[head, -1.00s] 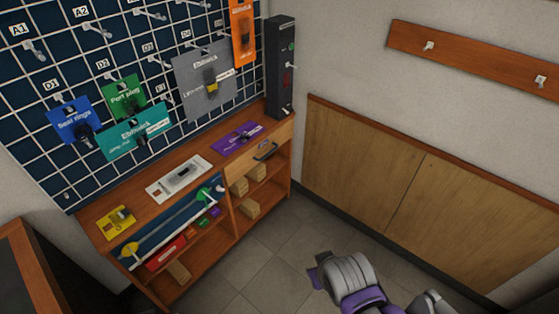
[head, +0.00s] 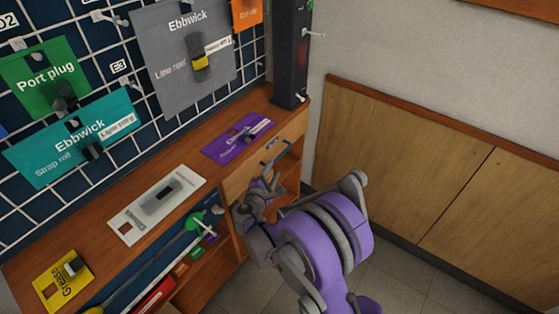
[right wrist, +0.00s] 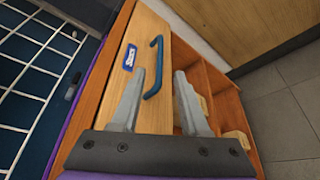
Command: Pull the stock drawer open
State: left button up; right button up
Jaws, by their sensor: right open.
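The stock drawer has a pale wood front (head: 236,184) under the counter's right end and looks shut. Its dark bar handle (head: 276,153) shows just beyond my right gripper (head: 262,188). In the right wrist view the drawer front (right wrist: 150,118) carries a blue label (right wrist: 130,57) and a blue-grey handle (right wrist: 155,68). The two fingers of my right gripper (right wrist: 159,73) are apart, with the handle between their tips in the picture. I cannot tell whether the tips reach around it. Nothing is held. My left gripper is out of view.
Packets lie on the wooden counter (head: 105,183): a purple one (head: 225,147), a white one (head: 135,222) and a yellow one (head: 50,290). A wire grid with hanging packets stands behind. A dark post (head: 290,60) rises at the counter's right end. Open shelves sit below.

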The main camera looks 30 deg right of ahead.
aim_at(280, 157)
jog(key=b+x, duration=0.1)
jog(key=x, duration=1)
jog(key=shift+c, duration=0.3)
grip_shut()
dwell(0.9)
